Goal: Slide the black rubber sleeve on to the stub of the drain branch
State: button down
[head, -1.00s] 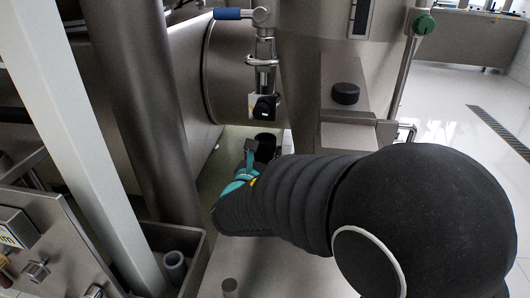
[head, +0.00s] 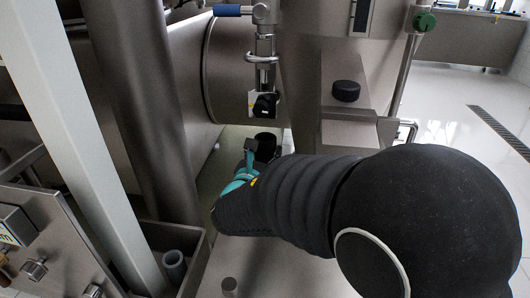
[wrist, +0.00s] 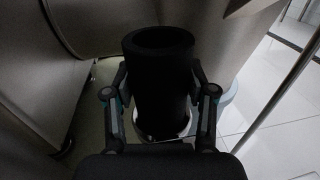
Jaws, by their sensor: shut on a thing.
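The black rubber sleeve (wrist: 160,80) stands upright between the fingers of my gripper (wrist: 160,90) in the wrist view, its open round top facing up. My gripper is shut on it. In the head view the sleeve (head: 266,146) shows as a dark ring by my gripper (head: 254,158), most of it hidden behind my arm. A drain branch with a blue-handled valve (head: 228,12) hangs at the top centre, and its lower end (head: 264,106) sits above the sleeve, apart from it. The lower end looks dark, and I cannot make out the bare stub clearly.
A black round cap (head: 346,91) lies on a metal ledge right of the branch. A thick steel column (head: 140,100) and a pale post (head: 75,140) stand at left. A large steel drum (head: 230,75) is behind the branch. A grey tube (head: 174,262) stands in a bin.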

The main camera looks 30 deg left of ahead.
jog(key=shift+f+b, duration=0.95)
jog(key=shift+f, duration=0.35)
dwell(0.5)
jog(key=shift+c, duration=1.4)
grip_release()
jog(key=shift+s+f, duration=0.1)
jog(key=shift+s+d, duration=0.1)
jog(key=s+d, duration=0.2)
jog(key=s, duration=1.4)
jog(key=shift+s+d+r, duration=0.25)
jog(key=shift+r, duration=0.15)
